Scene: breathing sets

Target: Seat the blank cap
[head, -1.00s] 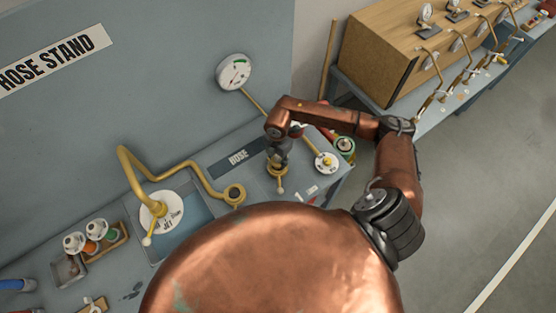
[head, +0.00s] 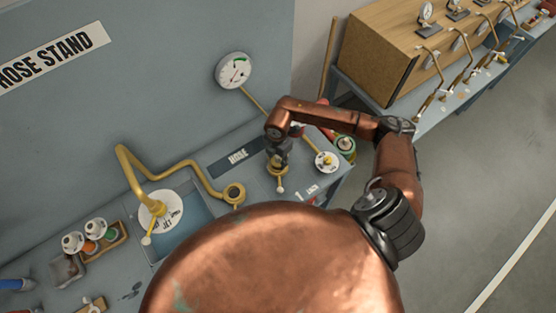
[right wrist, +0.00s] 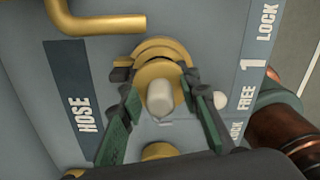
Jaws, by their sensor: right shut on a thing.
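My right gripper (head: 279,158) is over a brass fitting (head: 277,171) near the right end of the blue-grey bench. In the right wrist view its green-padded fingers (right wrist: 157,82) are shut on a round brass piece with a pale stub (right wrist: 159,98), which looks like the blank cap. A finger lies on each side of it. It appears in line with the brass fitting below, but I cannot tell whether it is fully down. A lever with a white ball (right wrist: 220,100) stands beside the right finger. My left gripper is not in view.
A bent brass pipe (head: 186,168) stands left of my gripper, over a round white plate (head: 160,212). A gauge (head: 235,71) is on the back panel. A white-topped fitting (head: 326,161) is close on the right. A tray (head: 110,240) of caps is at the left.

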